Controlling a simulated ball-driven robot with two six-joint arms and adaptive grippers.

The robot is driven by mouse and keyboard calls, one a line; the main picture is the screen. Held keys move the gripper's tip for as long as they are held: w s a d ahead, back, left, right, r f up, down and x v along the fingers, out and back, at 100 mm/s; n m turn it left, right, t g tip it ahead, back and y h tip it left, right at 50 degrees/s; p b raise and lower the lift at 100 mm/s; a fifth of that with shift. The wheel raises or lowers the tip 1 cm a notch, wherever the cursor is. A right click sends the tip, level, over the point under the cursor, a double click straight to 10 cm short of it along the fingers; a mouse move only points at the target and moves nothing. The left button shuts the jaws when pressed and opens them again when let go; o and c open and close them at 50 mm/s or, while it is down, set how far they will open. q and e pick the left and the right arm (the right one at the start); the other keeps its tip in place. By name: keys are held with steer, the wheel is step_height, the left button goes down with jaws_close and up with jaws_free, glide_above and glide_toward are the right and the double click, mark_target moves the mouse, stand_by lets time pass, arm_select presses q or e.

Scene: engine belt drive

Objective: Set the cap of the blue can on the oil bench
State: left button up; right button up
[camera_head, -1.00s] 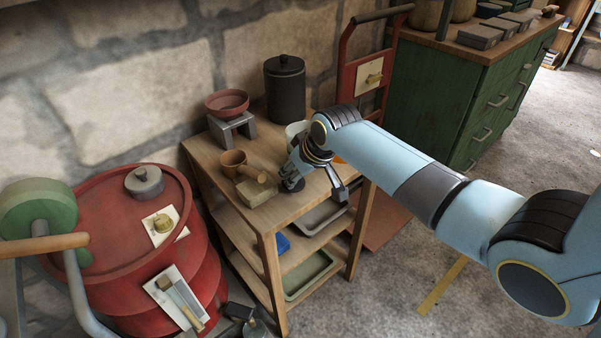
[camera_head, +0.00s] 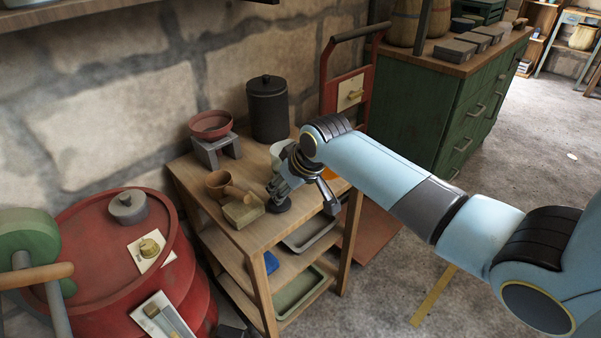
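The oil bench (camera_head: 254,232) is a wooden shelf stand in the middle. My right gripper (camera_head: 284,192) is low over its top, near the front right edge, reached by my pale blue arm from the right. A small dark round piece (camera_head: 280,205) sits right under the fingers, at or just above the bench top; it may be the cap, but I cannot tell whether it is gripped. The finger gap is not clear. I cannot make out a blue can. My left gripper is out of view.
A brown cup (camera_head: 217,184), a tan block (camera_head: 243,212), a red bowl on a grey stand (camera_head: 211,124) and a dark lidded canister (camera_head: 267,110) stand on the bench. A pale container (camera_head: 279,153) is partly behind my gripper. A red drum (camera_head: 90,262) stands left.

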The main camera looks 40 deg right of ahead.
steer(key=p+v, duration=0.1)
steer(key=v, duration=0.8)
steer(key=s+d+f+g, duration=0.1)
steer(key=s+f, duration=0.4)
steer(key=f, duration=0.3)
steer(key=s+d+f+m+g+h, duration=0.1)
steer(key=s+f, duration=0.3)
steer(key=f, duration=0.5)
steer(key=s+d+f+g, duration=0.1)
steer(key=s+f, duration=0.4)
steer(key=f, duration=0.3)
steer(key=s+a+f+g, duration=0.1)
steer(key=s+f, duration=0.5)
steer(key=s, duration=0.7)
steer(key=s+a+f+g, duration=0.1)
steer(key=s+a+f, duration=0.1)
steer(key=s+f, duration=0.5)
steer(key=s, duration=0.6)
steer(key=shift+n, duration=0.3)
steer(key=shift+a, duration=0.15)
step_height(320, 180, down, 6)
steer(key=s+b, duration=0.1)
steer(key=b, duration=0.5)
steer(key=shift+s, duration=0.25)
